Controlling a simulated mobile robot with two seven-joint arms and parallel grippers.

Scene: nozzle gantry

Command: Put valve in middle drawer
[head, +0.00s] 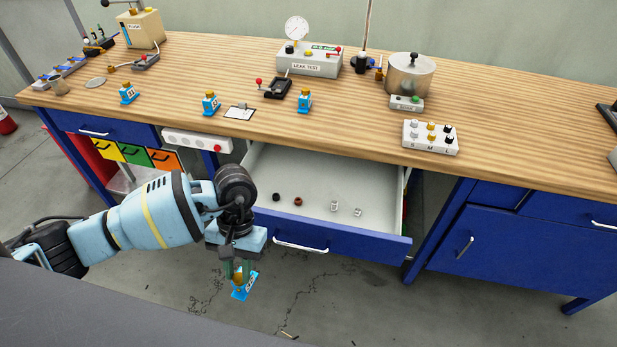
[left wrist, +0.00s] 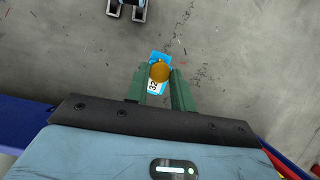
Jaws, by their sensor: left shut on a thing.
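My left gripper (head: 239,270) is shut on a small blue valve (head: 244,287) with a brass top and a white number label. The valve hangs over the floor, in front of and below the open middle drawer. In the left wrist view the valve (left wrist: 153,86) sits between the green fingers (left wrist: 154,88), its label reading 32. The middle drawer (head: 340,238) is pulled out, with its blue front and silver handle toward me. Several small parts lie inside: two dark or brown rings and two pale metal pieces. My right gripper is not in view.
The wooden workbench (head: 360,140) carries more blue valves (head: 210,103), a leak test box (head: 310,62), a metal pot (head: 410,73) and a white S-M-L block (head: 430,137). A white power strip (head: 196,141) is at the bench edge, left of the drawer. Much of the drawer floor is clear.

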